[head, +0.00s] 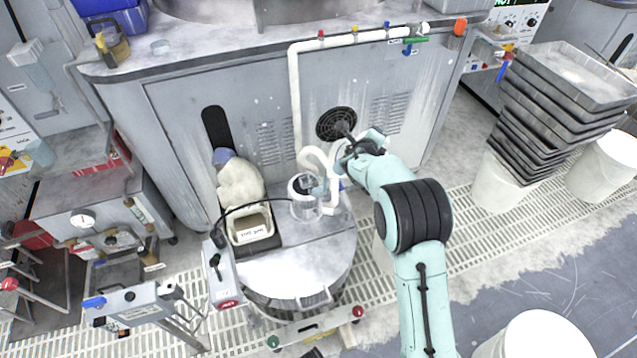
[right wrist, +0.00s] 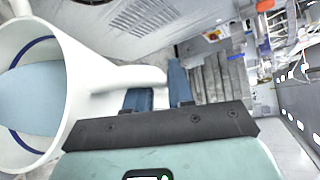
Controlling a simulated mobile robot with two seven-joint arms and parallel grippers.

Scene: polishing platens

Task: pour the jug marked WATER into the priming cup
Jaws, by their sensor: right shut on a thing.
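My right gripper (head: 343,165) is shut on the handle of a white jug, whose wide mouth (right wrist: 45,85) faces the right wrist camera. Pale blue liquid and a dark blue line show inside it. In the head view the jug is a small white shape (head: 318,160) beside the gripper, partly hidden, and I cannot make out its marking. A clear cup (head: 305,208), probably the priming cup, stands on the round drum lid just below and left of the jug. I cannot tell whether anything is flowing. My left gripper is not in view.
A white tub (head: 250,226) with a label and a cloth-like bundle (head: 239,182) sit left of the cup. A white pipe (head: 295,95) runs down the cabinet front behind. A grey switch box (head: 222,275) stands at the lid's left edge. The lid's front (head: 300,270) is clear.

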